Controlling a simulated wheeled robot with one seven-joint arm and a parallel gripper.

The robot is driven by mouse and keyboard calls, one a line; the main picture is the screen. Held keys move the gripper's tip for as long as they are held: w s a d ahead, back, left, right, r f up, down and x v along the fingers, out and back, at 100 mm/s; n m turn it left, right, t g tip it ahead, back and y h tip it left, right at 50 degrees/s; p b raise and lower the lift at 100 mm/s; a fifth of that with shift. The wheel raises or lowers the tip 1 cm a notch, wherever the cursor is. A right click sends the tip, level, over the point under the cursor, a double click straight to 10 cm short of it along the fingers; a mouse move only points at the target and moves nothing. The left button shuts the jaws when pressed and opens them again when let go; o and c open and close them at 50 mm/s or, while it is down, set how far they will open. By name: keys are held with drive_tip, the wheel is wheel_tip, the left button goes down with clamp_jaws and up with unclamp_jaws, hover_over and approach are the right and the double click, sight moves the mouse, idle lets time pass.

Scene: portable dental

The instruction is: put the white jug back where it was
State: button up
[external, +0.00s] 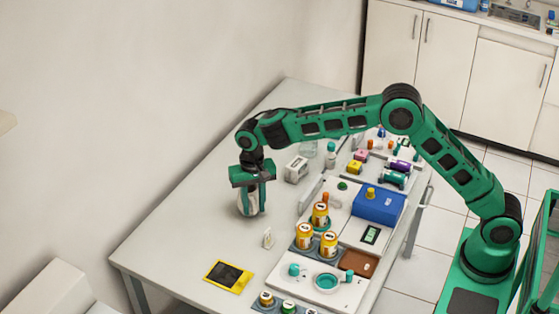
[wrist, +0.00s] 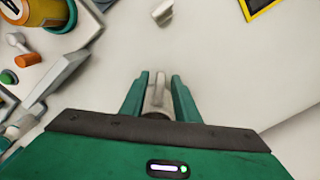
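The white jug (external: 246,204) is upright below my gripper (external: 253,198) over the left part of the long table. In the wrist view, the jug (wrist: 158,95) shows as a narrow pale shape with its handle between the two green fingers of my gripper (wrist: 160,88). The fingers are close together on either side of it, and my gripper looks shut on the jug. The fingers and the palm hide much of the jug. I cannot tell whether its base touches the table.
The table (external: 185,225) is bare left of the jug. A small white stand (external: 268,238) and a yellow-framed dark pad (external: 228,276) lie toward the front. Orange jars (external: 304,235), a blue box (external: 379,206) and a white box (external: 296,169) stand to the right.

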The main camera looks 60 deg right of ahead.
wheel_tip(320, 180, up, 12)
drive_tip(key=s+d+r+n, duration=0.1)
drive_tip(key=s+d+r, duration=0.2)
drive_tip(key=s+d, duration=0.95)
drive_tip(key=s+d+r, duration=0.4)
drive_tip(key=s+d, duration=0.8)
drive_tip(key=s, duration=0.1)
drive_tip(key=s+d+f, duration=0.1)
drive_tip(key=s+f, duration=0.2)
drive_tip(key=s, duration=0.6)
drive_tip(key=s+d+f+n, duration=0.1)
drive_tip(key=s+f, duration=0.2)
drive_tip(key=s, duration=0.7)
drive_tip(key=s+d+f, duration=0.1)
drive_tip(key=s+f, duration=0.3)
drive_tip(key=s, duration=0.6)
drive_tip(key=shift+d+n, duration=0.3)
